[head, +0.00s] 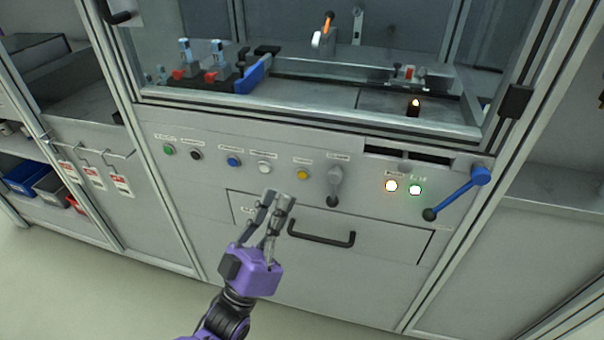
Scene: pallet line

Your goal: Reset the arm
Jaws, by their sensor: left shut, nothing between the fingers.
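My left gripper (272,212), purple with grey fingers, is shut and empty in the lower middle of the head view. It shows in front of the cabinet's drawer front (385,239), to the left of the black drawer handle (322,238). The left arm reaches up from the bottom edge. A blue lever (458,192) with a black knob slants at the right of the panel. A grey rotary handle (335,186) points down near the panel's middle. The right gripper is out of view.
The panel has a row of green, black, blue, white and yellow buttons. Behind glass are red and blue fixtures. Floor is clear at lower left.

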